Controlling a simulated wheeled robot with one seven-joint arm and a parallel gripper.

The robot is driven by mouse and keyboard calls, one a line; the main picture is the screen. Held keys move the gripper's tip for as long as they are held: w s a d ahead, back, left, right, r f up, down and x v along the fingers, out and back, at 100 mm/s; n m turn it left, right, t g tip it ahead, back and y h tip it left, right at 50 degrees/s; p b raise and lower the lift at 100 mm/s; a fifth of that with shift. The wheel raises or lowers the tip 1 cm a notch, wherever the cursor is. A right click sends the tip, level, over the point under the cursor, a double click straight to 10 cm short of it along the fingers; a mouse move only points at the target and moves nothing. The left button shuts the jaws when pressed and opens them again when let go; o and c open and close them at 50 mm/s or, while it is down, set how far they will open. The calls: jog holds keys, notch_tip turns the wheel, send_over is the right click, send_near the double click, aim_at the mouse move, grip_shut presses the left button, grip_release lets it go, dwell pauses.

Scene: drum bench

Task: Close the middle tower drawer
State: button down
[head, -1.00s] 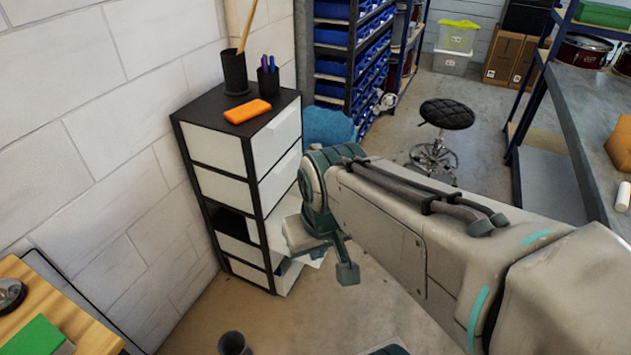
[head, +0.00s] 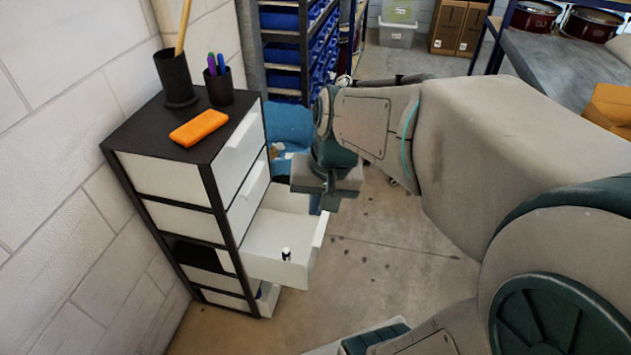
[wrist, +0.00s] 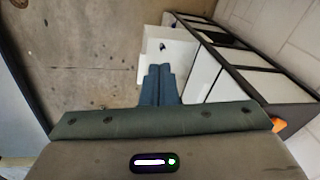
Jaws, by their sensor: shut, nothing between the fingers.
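The drawer tower (head: 175,163) has a black frame and white drawers and stands against the wall. Its middle drawer (head: 262,240) is pulled out to the right, and a small black and white item (head: 286,254) lies in it near the front. The drawer also shows in the wrist view (wrist: 178,50), just past my fingertips. My gripper (head: 318,205) hangs by the far front part of the open drawer; its fingers are largely hidden in the head view. In the wrist view my gripper (wrist: 160,72) has both fingers together and empty. I cannot tell whether they touch the drawer.
An orange block (head: 199,128) and two dark cups (head: 176,80) (head: 220,87) stand on the tower. A lower drawer (head: 268,297) is slightly out. A blue bag-like thing (head: 287,122) and blue bin shelves (head: 283,52) are behind. The floor (head: 385,245) right of the drawer is clear.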

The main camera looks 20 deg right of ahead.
jog(key=w+d+f+m+y+b, duration=0.2)
jog(key=w+d+f+m+b, duration=0.2)
jog(key=w+d+f+m, duration=0.35)
jog(key=w+d+f+m+y+b, duration=0.2)
jog(key=w+d+f+m+b, duration=0.2)
jog(key=w+f, duration=0.55)
jog(key=w+d+f+m+t+y+b, duration=0.1)
jog(key=w+d+f+m+t+b, duration=0.15)
jog(key=d+f+m, duration=0.6)
jog(key=w+d+f+m+t+y+b, duration=0.15)
jog(key=d+f+b, duration=0.35)
jog(key=f, duration=0.8)
jog(key=w+r+x, duration=0.1)
jog(key=x, duration=1.1)
jog(key=shift+g+h, duration=0.35)
jog(key=shift+g, duration=0.05)
jog(key=shift+a+n, duration=0.1)
jog(key=shift+n, duration=0.15)
